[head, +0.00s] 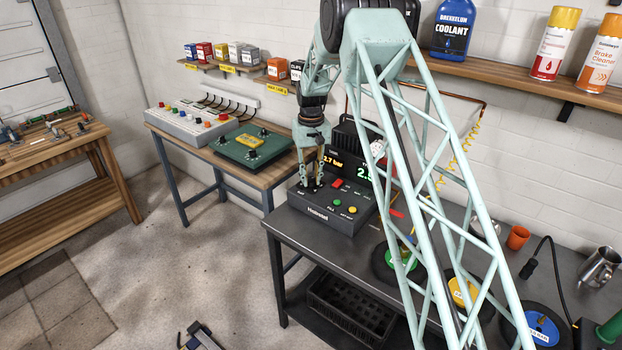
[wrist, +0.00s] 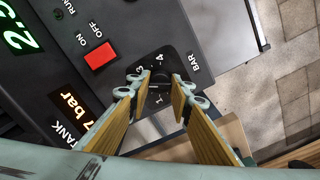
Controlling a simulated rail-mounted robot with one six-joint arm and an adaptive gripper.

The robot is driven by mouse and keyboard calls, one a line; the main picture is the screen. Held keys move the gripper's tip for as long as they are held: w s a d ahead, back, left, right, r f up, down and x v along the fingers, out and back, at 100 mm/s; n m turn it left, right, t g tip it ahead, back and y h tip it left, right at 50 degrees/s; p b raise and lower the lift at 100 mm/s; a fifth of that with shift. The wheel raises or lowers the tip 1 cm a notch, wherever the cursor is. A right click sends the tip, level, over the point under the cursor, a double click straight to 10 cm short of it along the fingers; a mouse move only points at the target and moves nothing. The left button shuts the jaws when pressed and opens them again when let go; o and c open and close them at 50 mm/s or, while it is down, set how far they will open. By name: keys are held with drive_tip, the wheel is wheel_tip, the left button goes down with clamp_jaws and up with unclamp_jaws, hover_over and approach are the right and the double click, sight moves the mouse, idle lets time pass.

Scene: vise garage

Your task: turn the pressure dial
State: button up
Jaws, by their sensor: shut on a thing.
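The pressure dial (wrist: 161,92) is a black knob with white numerals around it, beside the word BAR, on the dark compressor panel. In the wrist view my gripper (wrist: 161,84) has its two wood-faced fingers on either side of the dial, shut on it, and the fingers hide part of it. In the head view my gripper (head: 312,184) points down onto the left part of the compressor's control box (head: 338,212). The dial itself is mostly hidden there. The tank display (head: 332,161) shows orange digits that look like 2.7 bar; a green display (head: 365,171) is beside it.
A red ON/OFF switch (wrist: 99,55) lies close to the fingers. The box stands on a dark bench (head: 300,228) with hose reels to the right. A green box (head: 250,146) stands on the wooden table to the left.

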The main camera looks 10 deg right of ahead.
drive_tip(key=shift+n, duration=0.3)
drive_tip(key=shift+n+p, duration=0.75)
drive_tip(key=shift+n, duration=1.75)
drive_tip(key=o, duration=0.8)
drive_tip(key=shift+o, duration=0.2)
drive_tip(key=shift+r, duration=0.1)
wheel_tip(320, 180, up, 12)
